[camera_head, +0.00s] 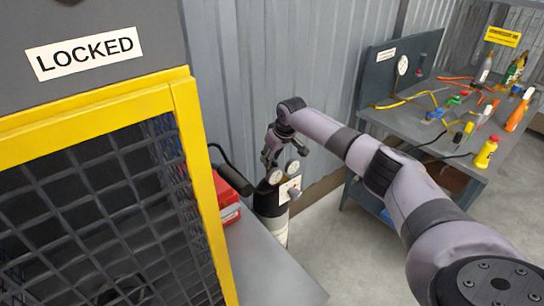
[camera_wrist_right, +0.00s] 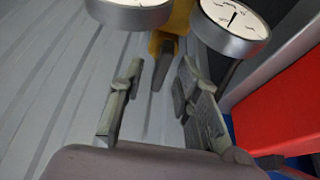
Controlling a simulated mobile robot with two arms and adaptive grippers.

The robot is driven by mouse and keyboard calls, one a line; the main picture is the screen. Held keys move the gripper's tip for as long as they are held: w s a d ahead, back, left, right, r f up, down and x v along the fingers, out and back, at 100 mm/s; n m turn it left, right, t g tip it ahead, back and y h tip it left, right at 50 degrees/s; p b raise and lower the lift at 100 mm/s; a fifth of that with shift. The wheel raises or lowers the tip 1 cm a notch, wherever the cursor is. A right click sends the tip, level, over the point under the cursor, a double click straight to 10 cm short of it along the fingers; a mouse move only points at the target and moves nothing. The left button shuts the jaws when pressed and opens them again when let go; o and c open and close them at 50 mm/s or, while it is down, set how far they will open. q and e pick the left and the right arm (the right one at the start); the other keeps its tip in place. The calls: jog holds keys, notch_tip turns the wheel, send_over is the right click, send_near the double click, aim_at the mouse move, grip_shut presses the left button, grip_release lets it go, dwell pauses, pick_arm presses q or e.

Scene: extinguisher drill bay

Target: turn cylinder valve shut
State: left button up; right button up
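The cylinder (camera_head: 268,202), dark above and pale below, stands by the corrugated wall, with two round gauges and a white label near its top. My right gripper (camera_head: 270,152) is just above the gauges in the head view. In the right wrist view my right gripper (camera_wrist_right: 161,75) is open, its fingers well apart. A brass-yellow valve body (camera_wrist_right: 175,30) lies ahead of the fingertips, between a left gauge (camera_wrist_right: 130,10) and a right gauge (camera_wrist_right: 232,22). A dark stem or lever (camera_wrist_right: 161,70) shows in the gap; I cannot tell if it touches a finger. My left gripper is not in view.
A yellow-framed mesh cage (camera_head: 100,95) marked LOCKED fills the left. A red box (camera_head: 230,188) sits close to the cylinder; a red surface (camera_wrist_right: 280,105) shows right of the gripper. A grey workbench (camera_head: 400,118) with bottles and hoses stands at right. Floor between is clear.

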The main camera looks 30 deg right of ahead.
grip_shut()
dwell(0.4)
